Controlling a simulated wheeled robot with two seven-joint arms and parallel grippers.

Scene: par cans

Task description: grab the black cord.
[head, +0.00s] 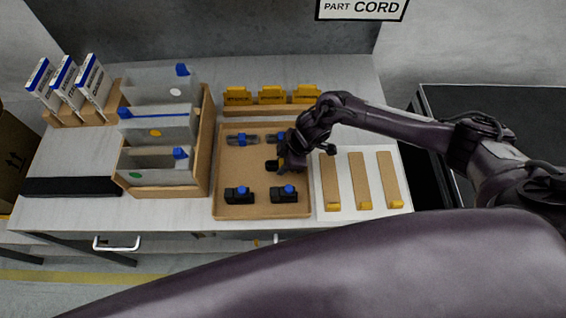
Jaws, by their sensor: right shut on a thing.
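My right gripper (287,165) is low over the brown tray (225,170), at its right side. It is shut on a small dark thing at its jaws, which looks like a black cord; the gripper hides most of it. Two black coiled pieces with blue bands, which look like black cords, lie at the front of the tray, one at left (240,195) and one at right (285,195). At the back of the tray lie two greyer pieces with blue bands, one at left (242,139) and one at right (275,138), partly behind my gripper. My left gripper is not in view.
A wooden rack (203,150) with clear bins stands left of the tray. Yellow-labelled holders (270,95) stand behind it. A white board (345,205) with brown strips lies at right. A black bar (70,187) lies at far left. A PART CORD sign (362,8) hangs above.

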